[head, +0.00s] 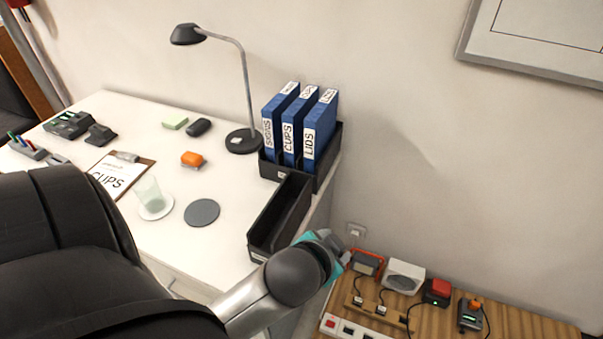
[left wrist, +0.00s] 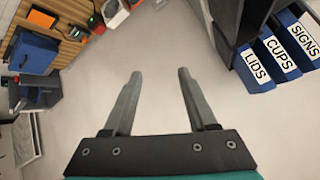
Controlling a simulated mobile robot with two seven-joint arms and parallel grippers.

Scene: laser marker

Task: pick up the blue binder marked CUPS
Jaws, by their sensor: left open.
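The blue binder marked CUPS (head: 289,138) stands upright in a black holder (head: 328,172) at the desk's right end. It is between the blue binder marked SIGNS (head: 268,132) and the blue binder marked LIDS (head: 312,140). My right gripper is not in view.
An empty black tray (head: 262,236) stands in front of the binder holder, close to my left wrist. A desk lamp (head: 243,140) stands left of the binders. A wooden bench (head: 520,325) with several devices is at the lower right.

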